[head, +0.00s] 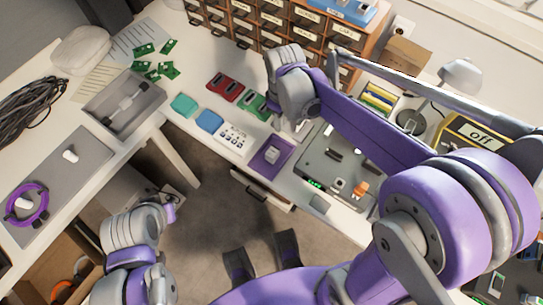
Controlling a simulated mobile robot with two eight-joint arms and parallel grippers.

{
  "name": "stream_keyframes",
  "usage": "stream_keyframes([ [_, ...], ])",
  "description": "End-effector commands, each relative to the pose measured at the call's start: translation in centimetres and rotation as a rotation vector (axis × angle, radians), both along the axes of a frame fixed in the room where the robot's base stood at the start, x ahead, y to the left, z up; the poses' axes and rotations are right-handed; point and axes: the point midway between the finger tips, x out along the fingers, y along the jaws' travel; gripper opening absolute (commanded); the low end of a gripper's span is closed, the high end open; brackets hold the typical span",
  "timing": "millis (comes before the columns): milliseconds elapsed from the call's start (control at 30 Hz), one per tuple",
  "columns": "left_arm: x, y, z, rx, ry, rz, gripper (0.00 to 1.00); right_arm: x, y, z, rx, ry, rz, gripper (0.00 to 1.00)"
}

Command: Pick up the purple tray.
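A small square purple tray (258,163) lies near the front edge of the white worktop, with a pale grey block-like item in it. My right gripper (291,126) points down just behind the tray in the head view. It appears apart from the tray, and its fingers are too hidden by the wrist to tell their opening. My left arm is low at the left, off the worktop. Its gripper (170,208) is small and turned away, so its opening is unclear.
Teal and blue squares (210,121), a white button panel (234,136) and red and green boards (226,88) lie left of the tray. A grey device (338,165) is close on its right. Labelled drawers (270,30) stand behind. A grey tray (122,100) is further left.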

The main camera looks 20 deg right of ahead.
Motion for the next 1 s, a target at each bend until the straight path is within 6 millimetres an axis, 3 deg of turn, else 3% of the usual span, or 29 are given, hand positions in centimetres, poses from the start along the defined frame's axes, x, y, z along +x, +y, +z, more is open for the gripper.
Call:
stream_keyframes([
  [100,-0.1,0.0,-0.3,0.000,0.001,0.000,0.00,0.0,0.0,-1.9,0.000,0.000,-0.002,0.21],
  [333,-0.1,0.0,-0.5,0.000,0.002,0.000,0.00,-0.1,-0.1,-3.6,0.000,-0.001,-0.003,0.21],
  [600,-0.1,0.0,-0.9,0.000,0.003,0.000,0.00,-0.4,-0.2,-7.5,0.000,-0.002,-0.003,0.21],
  [900,-0.1,0.0,-0.9,0.000,0.003,0.000,0.00,-0.4,-0.2,-8.0,0.000,-0.002,-0.003,0.21],
  [1000,-0.1,0.0,-0.9,0.000,0.003,0.000,0.00,-0.4,-0.2,-8.0,0.000,-0.002,-0.003,0.07],
])
